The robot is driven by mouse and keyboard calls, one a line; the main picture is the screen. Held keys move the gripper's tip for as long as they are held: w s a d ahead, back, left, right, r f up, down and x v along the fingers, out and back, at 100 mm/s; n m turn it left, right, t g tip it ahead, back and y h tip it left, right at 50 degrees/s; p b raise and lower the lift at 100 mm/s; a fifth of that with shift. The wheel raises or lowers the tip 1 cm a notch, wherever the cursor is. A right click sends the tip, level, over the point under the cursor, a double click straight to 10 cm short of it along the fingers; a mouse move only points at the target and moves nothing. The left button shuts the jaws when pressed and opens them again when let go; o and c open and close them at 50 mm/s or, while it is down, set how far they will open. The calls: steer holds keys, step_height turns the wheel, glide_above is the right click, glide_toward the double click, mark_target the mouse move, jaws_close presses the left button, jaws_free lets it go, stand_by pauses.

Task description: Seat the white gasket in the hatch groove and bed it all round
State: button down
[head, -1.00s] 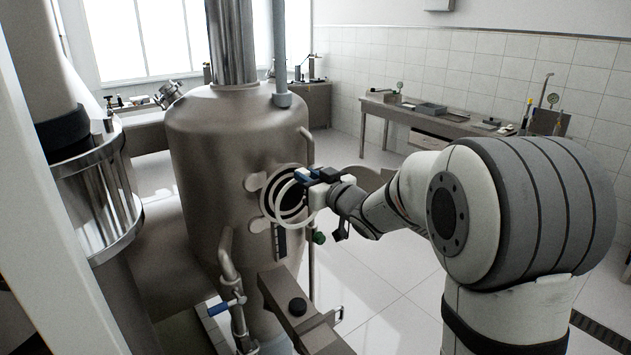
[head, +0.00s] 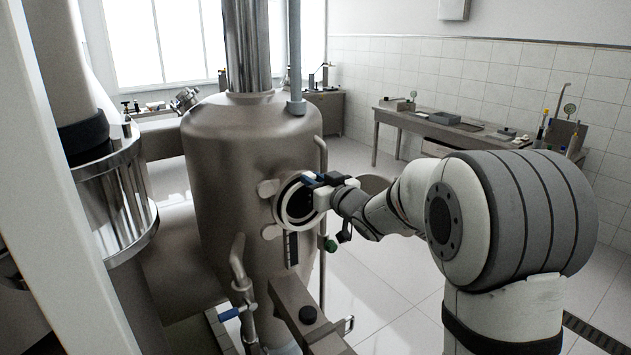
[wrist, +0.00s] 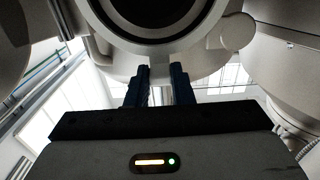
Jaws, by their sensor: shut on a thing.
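The white gasket (head: 279,212) is a thin ring and shows in the head view at the round hatch on the front of the steel vessel (head: 225,150). It surrounds the dark hatch opening (head: 299,200). My gripper (head: 319,182) is shut on its upper right side. In the wrist view, the blue fingers of my gripper (wrist: 161,75) reach up to the pale lower rim below the dark opening (wrist: 155,8). The ring looks close against the hatch face. I cannot tell whether it lies in the groove, and the fingers hide part of it.
Pale lugs stand out beside the hatch, one at the upper left (head: 268,188). A green knob (head: 331,245) and a vertical pipe (head: 322,160) are close to the right. A steel beam (head: 305,310) juts out below. A bench (head: 440,125) stands at the back right.

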steer(key=shift+x, duration=0.75)
steer(key=shift+w+a, duration=0.1)
steer(key=shift+w, duration=0.05)
steer(key=c, duration=1.2)
jaws_free()
